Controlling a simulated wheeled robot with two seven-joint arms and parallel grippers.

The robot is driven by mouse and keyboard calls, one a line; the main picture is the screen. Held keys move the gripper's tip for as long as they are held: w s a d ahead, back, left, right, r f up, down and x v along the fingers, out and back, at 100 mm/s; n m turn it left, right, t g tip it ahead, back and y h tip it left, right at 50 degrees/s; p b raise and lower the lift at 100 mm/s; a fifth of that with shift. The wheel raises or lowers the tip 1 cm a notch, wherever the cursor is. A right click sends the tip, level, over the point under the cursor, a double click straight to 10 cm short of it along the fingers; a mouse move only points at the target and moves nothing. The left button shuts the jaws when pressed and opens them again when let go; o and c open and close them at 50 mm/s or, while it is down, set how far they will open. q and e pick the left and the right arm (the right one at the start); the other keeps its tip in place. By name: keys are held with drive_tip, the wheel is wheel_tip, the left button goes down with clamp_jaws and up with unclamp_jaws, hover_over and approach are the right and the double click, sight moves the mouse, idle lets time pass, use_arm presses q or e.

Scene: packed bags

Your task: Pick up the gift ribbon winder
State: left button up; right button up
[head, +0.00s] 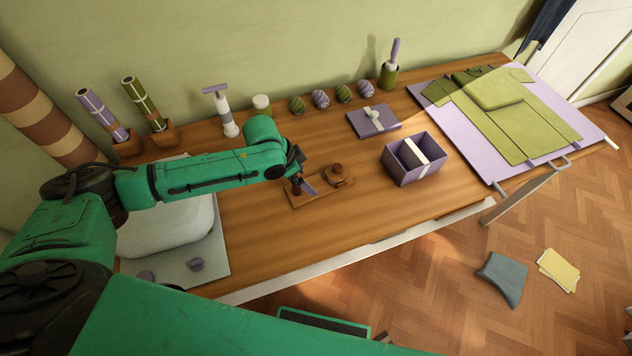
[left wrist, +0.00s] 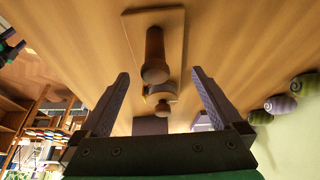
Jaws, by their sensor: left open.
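The gift ribbon winder (head: 335,176) is a small brown wooden device on a flat board, lying on the wooden table. In the left wrist view the winder (left wrist: 154,55) shows an upright wooden handle and a rounder part behind it on the board. My left gripper (head: 304,187) is open and empty, low over the left end of the board. In the left wrist view its two fingers (left wrist: 160,77) stand on either side of the winder, apart from it. A dark shape at that view's left edge may be my right gripper (left wrist: 10,46), cut off and unclear.
An open purple box (head: 400,172) and a purple gift box (head: 374,121) stand right of the winder. A pale rounded object (head: 165,228) lies left. The table's front edge is close.

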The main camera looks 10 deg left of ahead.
sight(315, 186)
use_arm(q)
drive_tip(key=p+x, duration=0.1)
drive_tip(key=x, duration=0.3)
drive_tip(key=shift+d+f, duration=0.1)
drive_tip(key=shift+d, duration=0.2)
drive_tip(key=shift+d+f, duration=0.1)
drive_tip(key=shift+f, duration=0.05)
drive_tip(key=shift+w, duration=0.1)
drive_tip(key=shift+c, duration=0.9)
drive_tip(key=c, duration=1)
use_arm(e)
drive_tip(key=shift+w+a+r, duration=0.45)
drive_tip(key=shift+w+r, duration=0.15)
drive_tip(key=shift+w, duration=0.05)
